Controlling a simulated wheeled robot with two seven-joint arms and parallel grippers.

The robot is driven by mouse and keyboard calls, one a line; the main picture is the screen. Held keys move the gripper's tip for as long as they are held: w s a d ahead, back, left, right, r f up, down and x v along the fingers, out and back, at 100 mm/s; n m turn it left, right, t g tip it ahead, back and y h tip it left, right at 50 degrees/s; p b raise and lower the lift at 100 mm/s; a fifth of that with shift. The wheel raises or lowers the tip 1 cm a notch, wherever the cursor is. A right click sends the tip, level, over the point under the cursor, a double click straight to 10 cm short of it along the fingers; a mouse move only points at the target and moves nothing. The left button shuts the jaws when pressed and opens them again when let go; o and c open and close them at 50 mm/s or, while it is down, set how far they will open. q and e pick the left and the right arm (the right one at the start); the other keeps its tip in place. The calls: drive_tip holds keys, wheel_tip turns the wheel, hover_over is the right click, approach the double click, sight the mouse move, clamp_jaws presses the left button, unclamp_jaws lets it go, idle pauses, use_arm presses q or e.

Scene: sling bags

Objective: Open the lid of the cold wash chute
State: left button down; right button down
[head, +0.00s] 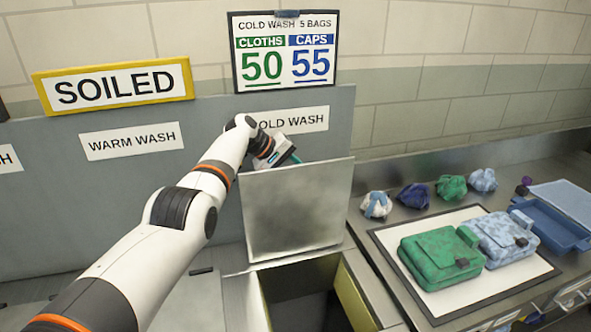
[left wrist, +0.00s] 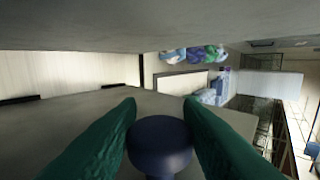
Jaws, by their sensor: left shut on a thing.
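The cold wash chute lid (head: 297,212) is a grey metal square panel. It stands raised, close to upright, below the COLD WASH label (head: 300,119). The chute opening (head: 305,308) shows below it, dark inside with yellowish inner walls. My left gripper (head: 294,158) is at the lid's top edge, its fingertips partly hidden behind the lid. In the left wrist view, its green fingers (left wrist: 160,128) are shut on a dark round knob (left wrist: 160,145) on the lid. My right gripper is not in view.
On the counter at right, a white board (head: 395,241) holds a green bag (head: 428,262) and a light-blue bag (head: 507,248). Several crumpled cloths, including a green one (head: 451,187), lie behind it. A blue tray (head: 548,225) is farther right. A sign (head: 284,60) hangs above.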

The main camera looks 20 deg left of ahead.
use_arm(q)
drive_tip(key=shift+s+d+f, duration=0.1)
drive_tip(key=shift+f, duration=0.05)
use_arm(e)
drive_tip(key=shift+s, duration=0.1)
use_arm(q)
drive_tip(key=c, duration=1)
unclamp_jaws()
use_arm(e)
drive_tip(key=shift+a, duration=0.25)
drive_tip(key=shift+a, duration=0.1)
use_arm(q)
drive_tip(key=shift+s+a+r, duration=0.15)
drive_tip(key=shift+a+r, duration=0.2)
drive_tip(key=shift+r, duration=0.15)
drive_tip(key=b+v, duration=0.2)
drive_tip(key=v, duration=0.8)
drive_tip(key=shift+s+a+r, duration=0.2)
drive_tip(key=shift+s+r, duration=0.05)
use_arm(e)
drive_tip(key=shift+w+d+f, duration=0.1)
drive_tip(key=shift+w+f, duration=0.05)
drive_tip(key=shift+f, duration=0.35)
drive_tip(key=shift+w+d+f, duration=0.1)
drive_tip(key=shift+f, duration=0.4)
